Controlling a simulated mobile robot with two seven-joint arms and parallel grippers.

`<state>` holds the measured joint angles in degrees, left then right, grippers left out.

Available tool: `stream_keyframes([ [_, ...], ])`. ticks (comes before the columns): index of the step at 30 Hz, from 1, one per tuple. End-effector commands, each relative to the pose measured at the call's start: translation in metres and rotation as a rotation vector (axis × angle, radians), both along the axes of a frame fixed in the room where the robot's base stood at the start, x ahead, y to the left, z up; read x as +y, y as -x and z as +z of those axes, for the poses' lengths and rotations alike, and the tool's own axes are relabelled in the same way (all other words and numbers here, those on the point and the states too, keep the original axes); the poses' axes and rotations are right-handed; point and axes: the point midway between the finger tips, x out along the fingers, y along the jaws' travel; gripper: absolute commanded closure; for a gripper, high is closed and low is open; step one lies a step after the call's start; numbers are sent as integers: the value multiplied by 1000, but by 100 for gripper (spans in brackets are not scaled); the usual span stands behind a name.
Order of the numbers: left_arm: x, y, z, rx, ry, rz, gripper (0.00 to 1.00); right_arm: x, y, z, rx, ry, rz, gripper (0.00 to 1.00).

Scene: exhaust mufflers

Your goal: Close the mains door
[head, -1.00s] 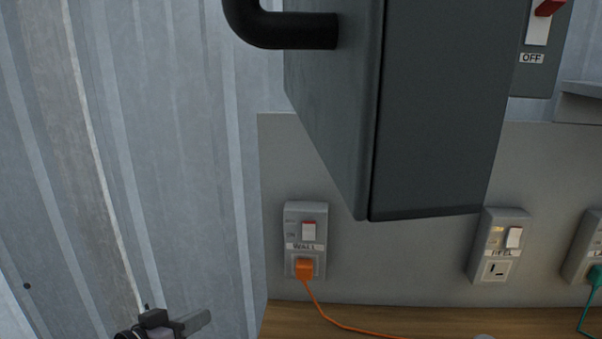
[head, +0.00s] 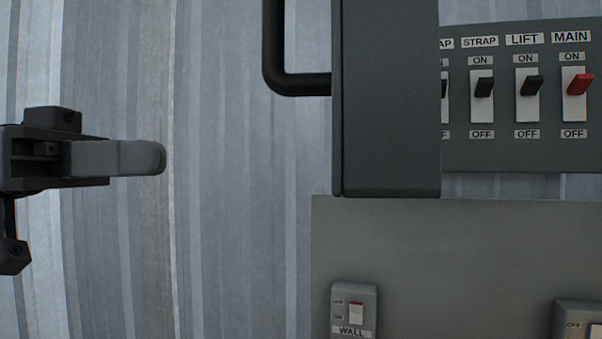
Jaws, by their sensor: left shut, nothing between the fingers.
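The mains door (head: 388,110) is a dark grey panel seen swung out toward me at the left of the switch box (head: 505,155). It hides the left part of the switch row. A black bar handle (head: 300,84) sticks out from the door's left side. My left gripper (head: 160,158) is shut and empty, in front of the corrugated wall, left of the handle and a little lower in the picture. A clear gap separates it from the handle. My right gripper is not in view.
Switches labelled STRAP (head: 482,88), LIFT (head: 528,88) and a red MAIN lever (head: 579,84) show in the box. Below is a grey backboard (head: 450,245) with a WALL socket switch (head: 354,312) and another at the right edge. The space between gripper and handle is clear.

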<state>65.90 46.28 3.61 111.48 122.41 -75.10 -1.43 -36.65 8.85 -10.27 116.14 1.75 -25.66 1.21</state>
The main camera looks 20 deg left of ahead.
Motion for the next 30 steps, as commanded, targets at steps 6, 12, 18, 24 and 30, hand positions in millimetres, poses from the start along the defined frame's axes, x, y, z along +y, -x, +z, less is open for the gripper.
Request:
stream_keyframes([
  [6, -3, 21, 7, -35, -26, -41, 100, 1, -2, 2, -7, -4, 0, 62],
  [12, -32, 16, 8, -35, -26, -43, 100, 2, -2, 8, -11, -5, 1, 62],
  [18, -74, 9, 8, -35, -25, -43, 100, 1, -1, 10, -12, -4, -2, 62],
  [24, -110, 2, 8, -33, -23, -43, 100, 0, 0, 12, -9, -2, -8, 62],
  [30, -130, -2, 7, -33, -23, -41, 100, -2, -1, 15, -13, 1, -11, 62],
])
